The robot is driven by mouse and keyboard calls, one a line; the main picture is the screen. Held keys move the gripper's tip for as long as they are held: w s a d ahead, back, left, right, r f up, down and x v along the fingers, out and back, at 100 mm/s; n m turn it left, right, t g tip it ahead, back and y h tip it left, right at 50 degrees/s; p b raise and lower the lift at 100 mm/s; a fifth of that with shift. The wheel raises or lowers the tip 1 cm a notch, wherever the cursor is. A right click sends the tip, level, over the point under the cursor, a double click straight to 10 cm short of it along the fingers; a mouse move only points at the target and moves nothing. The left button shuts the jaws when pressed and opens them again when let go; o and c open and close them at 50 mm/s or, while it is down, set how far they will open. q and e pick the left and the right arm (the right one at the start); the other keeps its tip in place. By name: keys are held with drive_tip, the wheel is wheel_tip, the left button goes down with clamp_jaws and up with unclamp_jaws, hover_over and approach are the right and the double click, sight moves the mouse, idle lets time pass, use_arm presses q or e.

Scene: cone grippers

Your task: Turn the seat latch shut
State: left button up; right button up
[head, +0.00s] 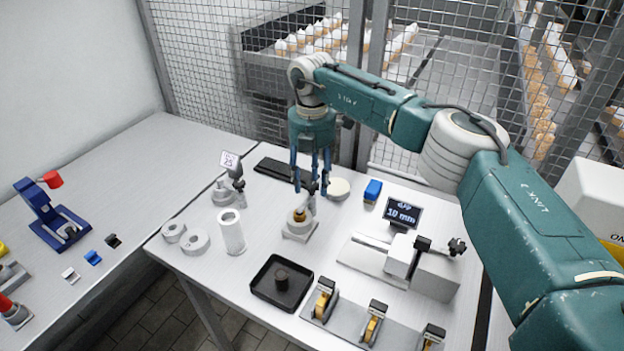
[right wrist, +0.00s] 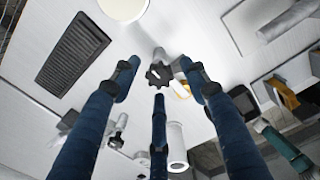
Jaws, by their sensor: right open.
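The seat latch appears to be the dark lobed knob (right wrist: 160,76) on a small grey fixture (head: 300,229), which has a brass-coloured part (head: 299,215) at its middle. My right gripper (head: 312,188) points down over this fixture with its blue fingers spread. In the right wrist view the open fingers (right wrist: 160,85) stand around the knob, with gaps between them and it. I cannot tell how far above it the fingertips are. In the head view the fingers partly hide the knob. My left gripper is not in view.
A black tray (head: 262,296) with a dark round part, a white cylinder (head: 231,233), grey rings (head: 195,243) and a small-screened stand (head: 230,162) are near. A dark grille (head: 275,168) and pale disc (head: 339,188) lie behind. A gauge display (head: 403,213) stands right.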

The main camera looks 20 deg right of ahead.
sight(312, 184)
wheel_tip(312, 184, up, 12)
idle(0.5)
drive_tip(key=shift+r, duration=0.1)
